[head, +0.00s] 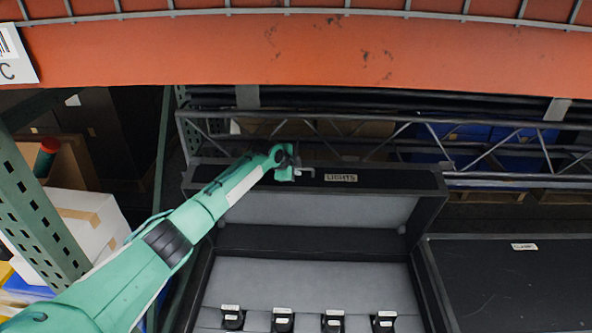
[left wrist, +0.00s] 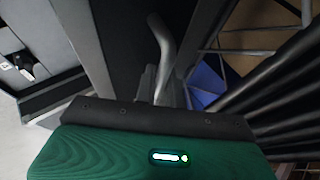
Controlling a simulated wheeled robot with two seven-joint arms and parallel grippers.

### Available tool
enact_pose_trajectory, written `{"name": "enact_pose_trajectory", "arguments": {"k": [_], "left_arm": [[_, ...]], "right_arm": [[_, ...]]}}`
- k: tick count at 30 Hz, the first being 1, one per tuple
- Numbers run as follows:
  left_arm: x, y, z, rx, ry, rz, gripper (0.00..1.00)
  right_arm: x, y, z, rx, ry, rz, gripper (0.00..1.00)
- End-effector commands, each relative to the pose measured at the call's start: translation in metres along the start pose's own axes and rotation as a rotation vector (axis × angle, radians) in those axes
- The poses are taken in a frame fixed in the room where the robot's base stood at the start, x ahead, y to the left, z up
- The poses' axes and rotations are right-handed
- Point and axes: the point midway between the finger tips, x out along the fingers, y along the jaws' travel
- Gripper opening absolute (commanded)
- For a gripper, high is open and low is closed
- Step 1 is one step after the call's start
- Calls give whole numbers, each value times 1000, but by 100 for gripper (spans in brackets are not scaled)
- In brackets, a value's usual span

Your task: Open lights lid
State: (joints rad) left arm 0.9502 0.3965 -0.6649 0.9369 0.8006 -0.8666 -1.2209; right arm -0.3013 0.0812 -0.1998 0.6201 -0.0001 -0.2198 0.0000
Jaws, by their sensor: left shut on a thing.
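The lights lid (head: 400,179) is black with a LIGHTS label on its front edge and stands raised at the back of its case. Its grey padded inside faces me. The open case (head: 310,276) shows a grey padded interior below it. My left gripper (head: 297,173) is at the lid's upper edge, left of the label. It is shut on a grey bent handle (left wrist: 162,45), which rises between the fingers in the left wrist view. The fingertips are small and partly hidden in the head view. My right gripper is not in view.
Several black devices with white labels (head: 333,321) sit along the case's front. A closed black case (head: 520,285) stands to the right. A metal truss (head: 470,150) lies close behind the lid. An orange beam (head: 300,50) crosses above; a green rack post (head: 40,215) stands left.

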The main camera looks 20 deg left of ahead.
Motion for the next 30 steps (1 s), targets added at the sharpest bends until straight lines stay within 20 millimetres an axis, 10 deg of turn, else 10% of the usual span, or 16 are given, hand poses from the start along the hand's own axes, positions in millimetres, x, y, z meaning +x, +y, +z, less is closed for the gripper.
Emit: {"name": "enact_pose_trajectory", "arguments": {"k": [3,17,30], "left_arm": [[2,4,0,0,-1,7,20],[-6,4,1,1,-2,6,20],[-69,1,2,2,-1,0,20]], "right_arm": [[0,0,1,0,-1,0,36],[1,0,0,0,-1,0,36],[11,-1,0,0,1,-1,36]]}}
